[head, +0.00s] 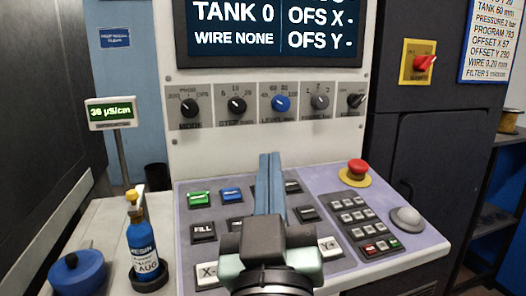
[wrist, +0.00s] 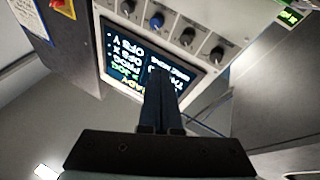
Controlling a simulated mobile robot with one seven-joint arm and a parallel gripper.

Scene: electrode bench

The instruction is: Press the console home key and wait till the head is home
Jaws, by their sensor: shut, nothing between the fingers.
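The sloped console panel (head: 400,248) stands in front of me, with a green key (head: 199,198), a blue key (head: 231,194), a FILL key (head: 203,230), an X- key (head: 207,272) and a Y+ key (head: 329,246). I cannot make out a home key; my arm hides part of the keys. My gripper (head: 270,158) is shut and empty, its fingers in front of the middle of the console. In the wrist view its fingers (wrist: 160,74) overlap the upside-down screen (wrist: 122,58). The screen in the head view (head: 275,28) shows TANK 0 and WIRE NONE.
A red stop button (head: 356,169), a keypad (head: 352,218) and a grey dome (head: 406,217) are on the console's right. Several knobs (head: 281,103) line the panel above. A blue bottle (head: 143,243) and a blue round object (head: 77,274) stand at left.

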